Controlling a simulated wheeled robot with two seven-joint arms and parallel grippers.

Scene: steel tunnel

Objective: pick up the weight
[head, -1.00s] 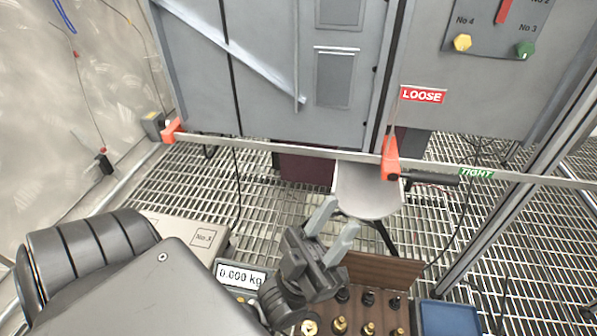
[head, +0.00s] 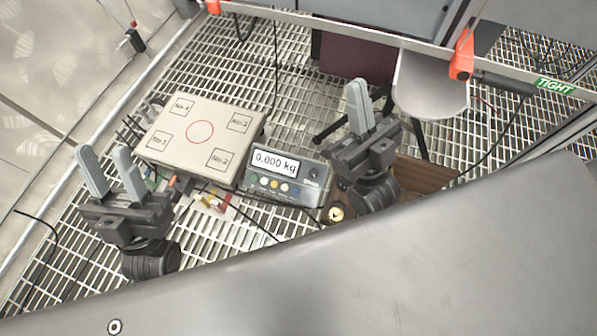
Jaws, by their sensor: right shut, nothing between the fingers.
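One brass-topped weight (head: 336,214) shows at the near left end of the wooden weight box (head: 428,174), in the head view. The rest of the weights are hidden behind my grey arm link and my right gripper. My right gripper (head: 358,100) is shut and empty, fingers pointing up, above and just beyond the brass weight. My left gripper (head: 107,160) is open and empty at the left, with its two grey fingers apart, far from the weight box.
The scale platform (head: 168,149) has a red circle and numbered corner squares. Its display unit (head: 285,178) reads 0.000 kg. Coloured wires lie near the platform.

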